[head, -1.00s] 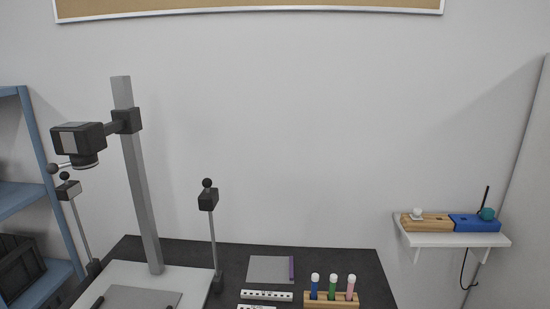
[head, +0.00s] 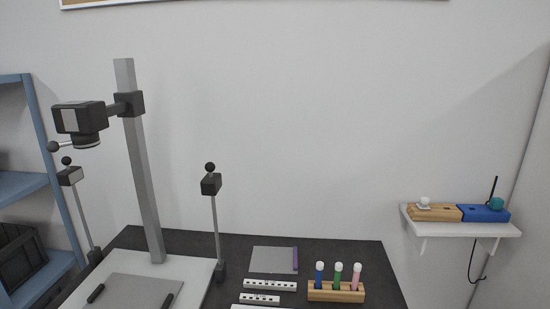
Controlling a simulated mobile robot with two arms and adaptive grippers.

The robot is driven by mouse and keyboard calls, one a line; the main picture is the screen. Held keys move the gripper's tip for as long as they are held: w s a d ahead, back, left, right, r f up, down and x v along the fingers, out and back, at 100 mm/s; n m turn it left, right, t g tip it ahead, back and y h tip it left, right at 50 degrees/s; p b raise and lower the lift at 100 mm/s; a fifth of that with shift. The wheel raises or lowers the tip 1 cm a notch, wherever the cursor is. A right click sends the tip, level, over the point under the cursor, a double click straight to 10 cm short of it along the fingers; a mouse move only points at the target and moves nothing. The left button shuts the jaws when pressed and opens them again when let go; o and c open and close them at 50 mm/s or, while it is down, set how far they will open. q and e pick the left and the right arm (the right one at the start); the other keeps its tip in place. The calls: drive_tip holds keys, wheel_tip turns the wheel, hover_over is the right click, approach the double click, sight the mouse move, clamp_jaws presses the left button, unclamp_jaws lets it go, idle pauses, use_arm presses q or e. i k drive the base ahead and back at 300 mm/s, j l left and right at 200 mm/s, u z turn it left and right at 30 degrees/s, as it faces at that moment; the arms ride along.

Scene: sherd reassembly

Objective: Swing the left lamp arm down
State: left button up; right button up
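The left lamp arm (head: 83,213) is a thin grey rod with a dark lamp head (head: 70,176) and a ball knob (head: 66,160) on top. It stands nearly upright, leaning a little to the left, from a dark base at the left edge of the copy stand's white baseboard (head: 203,270). A matching right lamp arm (head: 216,230) stands upright on the baseboard's right side. The camera (head: 80,118) hangs on the grey column between them, above and close to the left lamp head in the picture. Neither of my grippers is in view.
The dark table (head: 340,258) holds a grey sheet (head: 270,260), white scale bars (head: 270,285) and a wooden rack (head: 336,292) with three coloured tubes. A blue shelf unit (head: 45,130) stands at the left. A white wall shelf (head: 460,229) is at the right.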

sight(68, 177)
drive_tip(key=u, duration=1.25)
